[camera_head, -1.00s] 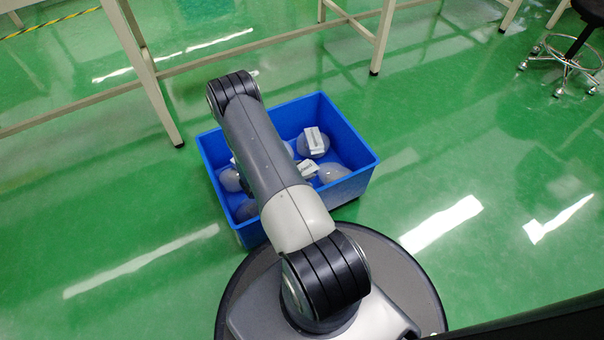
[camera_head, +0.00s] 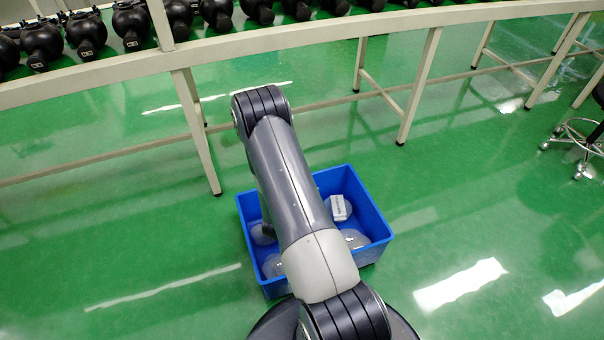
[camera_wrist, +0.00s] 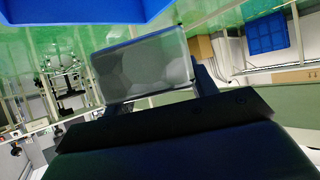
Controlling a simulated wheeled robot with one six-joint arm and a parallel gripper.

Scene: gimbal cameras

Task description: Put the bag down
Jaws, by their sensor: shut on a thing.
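My gripper (camera_wrist: 155,98) is shut on a grey, see-through bag (camera_wrist: 145,62), seen in the wrist view with a pale lower edge. In the head view my arm hides the gripper and the held bag. The blue crate (camera_head: 375,222) stands on the floor below and behind my arm in the head view. More clear bags lie in it, one with a white block (camera_head: 340,208) on top. A blue surface, probably the crate (camera_wrist: 85,12), fills the wrist view's top left.
A long bench (camera_head: 230,45) with a row of black round devices (camera_head: 130,22) stands beyond the crate, its legs on the green floor. A wheeled stool (camera_head: 578,145) is at the right. The floor right of the crate is clear.

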